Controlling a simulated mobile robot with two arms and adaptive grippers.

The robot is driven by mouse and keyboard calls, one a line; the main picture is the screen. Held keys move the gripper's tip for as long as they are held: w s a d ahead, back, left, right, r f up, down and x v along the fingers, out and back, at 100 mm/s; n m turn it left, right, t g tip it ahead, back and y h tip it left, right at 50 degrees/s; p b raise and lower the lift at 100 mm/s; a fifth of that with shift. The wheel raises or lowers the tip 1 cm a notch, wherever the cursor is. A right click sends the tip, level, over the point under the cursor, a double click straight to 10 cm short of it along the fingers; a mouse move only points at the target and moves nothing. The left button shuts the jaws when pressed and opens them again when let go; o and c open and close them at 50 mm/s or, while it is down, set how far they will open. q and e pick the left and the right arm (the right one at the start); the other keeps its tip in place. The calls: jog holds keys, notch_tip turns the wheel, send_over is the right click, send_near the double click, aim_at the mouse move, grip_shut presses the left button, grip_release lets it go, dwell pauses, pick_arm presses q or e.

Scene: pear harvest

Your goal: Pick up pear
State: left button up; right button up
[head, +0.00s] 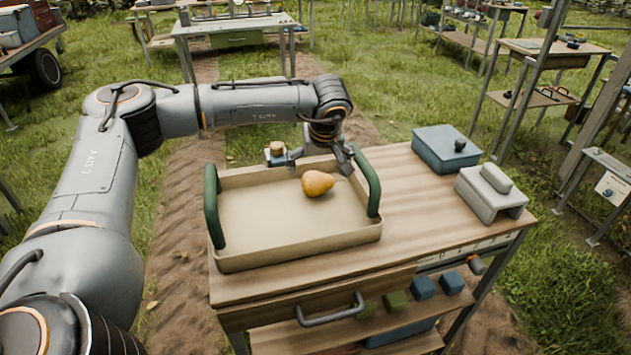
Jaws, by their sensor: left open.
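An orange-yellow pear (318,183) lies on its side in a beige tray (300,250) with two green handles, near the tray's far side. The tray stands on a wooden workbench. My left gripper (320,170) is open and points down just above and behind the pear, with one finger to its left and one to its right. I cannot tell whether a finger touches the pear. My right gripper is out of view.
A drawer handle (330,311) sticks out at the front. Other tables stand on the grass behind.

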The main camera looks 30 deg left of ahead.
aim_at(319, 177)
pick_arm(q)
jog(key=shift+w+a+f, duration=0.1)
jog(key=shift+w+f, duration=0.2)
jog(key=shift+f, duration=0.25)
jog(key=shift+w+a+f, duration=0.1)
jog(key=shift+w+f, duration=0.2)
jog(key=shift+f, duration=0.25)
jog(key=shift+w+f, duration=0.2)
jog(key=shift+f, duration=0.15)
jog(key=x, duration=0.4)
jog(key=shift+s+a+f, duration=0.1)
jog(key=shift+s+f, duration=0.05)
jog(key=shift+f, duration=0.25)
jog(key=shift+r, duration=0.1)
jog(key=shift+c, duration=0.8)
jog(key=c, duration=1)
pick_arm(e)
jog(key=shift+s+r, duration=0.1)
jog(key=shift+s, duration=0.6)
